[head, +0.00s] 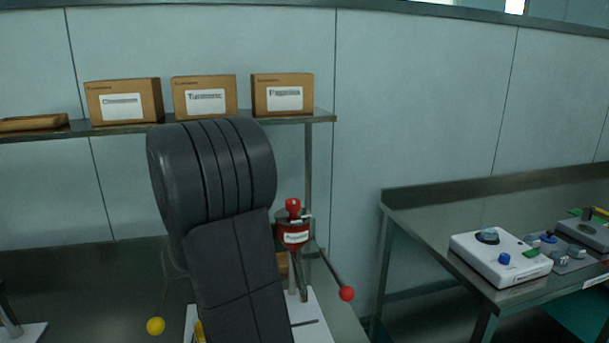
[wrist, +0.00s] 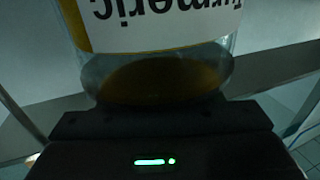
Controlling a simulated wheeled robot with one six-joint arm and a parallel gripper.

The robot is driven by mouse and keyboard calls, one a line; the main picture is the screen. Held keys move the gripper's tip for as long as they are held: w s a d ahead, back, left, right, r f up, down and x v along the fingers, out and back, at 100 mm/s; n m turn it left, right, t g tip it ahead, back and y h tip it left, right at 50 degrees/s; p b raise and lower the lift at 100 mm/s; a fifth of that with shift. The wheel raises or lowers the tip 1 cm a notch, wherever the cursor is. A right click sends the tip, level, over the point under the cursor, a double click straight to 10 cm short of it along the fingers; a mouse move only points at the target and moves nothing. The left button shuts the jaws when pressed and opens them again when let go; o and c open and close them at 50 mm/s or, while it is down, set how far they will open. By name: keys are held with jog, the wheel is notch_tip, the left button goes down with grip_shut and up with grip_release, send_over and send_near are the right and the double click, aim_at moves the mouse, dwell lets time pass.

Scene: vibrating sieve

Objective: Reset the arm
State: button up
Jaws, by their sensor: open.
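In the wrist view, my gripper (wrist: 165,122) shows as a dark body along the lower part, with a green light on it. A clear container (wrist: 210,68) with orange-brown contents and a white label reading "Turmeric", upside down in this view, is close in front of it. The jaws are open; the fingertips cannot be made out, and I cannot tell if they touch the container. In the head view my dark arm (head: 230,200) rises in the middle, and my gripper is hidden behind it.
A shelf (head: 325,117) along the wall carries several cardboard boxes, one marked "Turmeric" (head: 204,96). A red device (head: 293,232) with a red-knobbed lever stands just right of my arm. A yellow knob (head: 156,326) is at lower left. A side table (head: 440,205) with control boxes (head: 500,258) is at right.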

jog(key=shift+r+n+g+y+p, duration=0.1)
jog(key=shift+n+g+y+p, duration=0.55)
jog(key=shift+y+p, duration=0.2)
jog(key=shift+s+a+n+g+y+p, duration=0.1)
jog(key=shift+n+g+y+p, duration=0.55)
jog(key=shift+p, duration=0.25)
jog(key=shift+a+n+g+y+p, duration=0.1)
jog(key=shift+n+g+y+p, duration=0.35)
jog(key=shift+p, duration=0.2)
